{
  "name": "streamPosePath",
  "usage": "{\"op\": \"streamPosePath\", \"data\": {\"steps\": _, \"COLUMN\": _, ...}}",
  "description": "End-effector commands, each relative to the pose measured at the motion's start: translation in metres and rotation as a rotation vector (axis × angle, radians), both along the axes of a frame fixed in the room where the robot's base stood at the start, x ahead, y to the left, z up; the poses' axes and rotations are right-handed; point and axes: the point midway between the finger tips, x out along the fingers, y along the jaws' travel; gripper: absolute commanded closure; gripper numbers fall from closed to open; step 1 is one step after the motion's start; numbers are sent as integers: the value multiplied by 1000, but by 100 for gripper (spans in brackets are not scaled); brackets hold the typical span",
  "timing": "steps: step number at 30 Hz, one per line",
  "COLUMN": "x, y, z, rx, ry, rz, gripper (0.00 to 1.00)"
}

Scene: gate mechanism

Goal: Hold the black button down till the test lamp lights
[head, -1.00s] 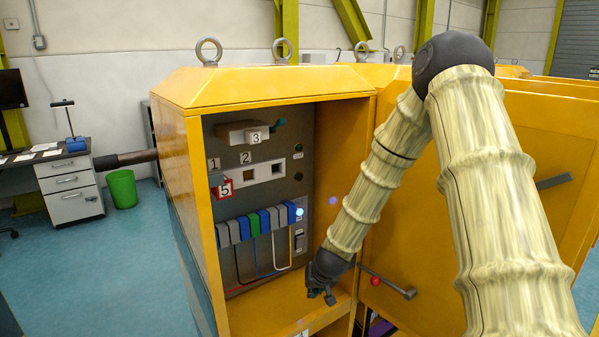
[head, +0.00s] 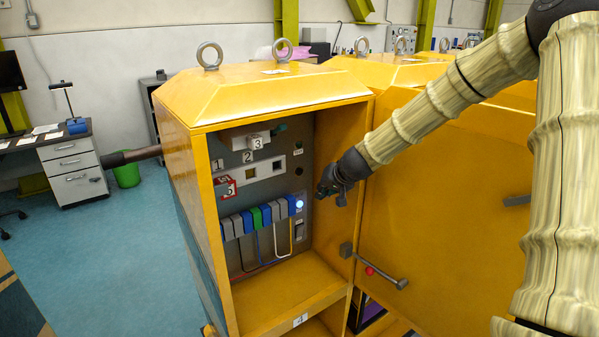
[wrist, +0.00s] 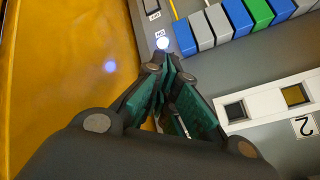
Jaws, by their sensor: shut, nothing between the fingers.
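A small dark round part (head: 299,171), which looks like the black button, is on the grey panel inside the yellow cabinet. Above it is a small labelled part (head: 299,148), unlit; its label is too small to read, so I cannot tell if it is the test lamp. A bluish-white lamp (head: 299,203) glows lower down and shows in the wrist view (wrist: 162,43). My gripper (head: 322,192) is shut and empty, in front of the panel's right part. In the wrist view its fingertips (wrist: 170,66) appear just beside the glowing lamp; the dark round part is not visible there.
A row of blue, grey and green blocks (head: 255,218) with coloured wires runs left of the glowing lamp. Numbered tags and a white slotted plate (head: 264,170) are above. The open yellow door (head: 440,190) with a handle (head: 385,276) stands right.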

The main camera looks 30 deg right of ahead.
Motion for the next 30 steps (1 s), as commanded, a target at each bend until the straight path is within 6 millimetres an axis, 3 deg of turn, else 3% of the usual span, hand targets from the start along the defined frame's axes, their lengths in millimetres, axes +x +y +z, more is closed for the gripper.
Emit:
{"op": "streamPosePath", "data": {"steps": 8, "x": 7, "y": 1, "z": 0, "rx": -1, "ry": 1, "rz": 0, "gripper": 100}}
{"op": "streamPosePath", "data": {"steps": 30, "x": 80, "y": 7, "z": 0, "rx": -3, "ry": 1, "rz": 2, "gripper": 100}}
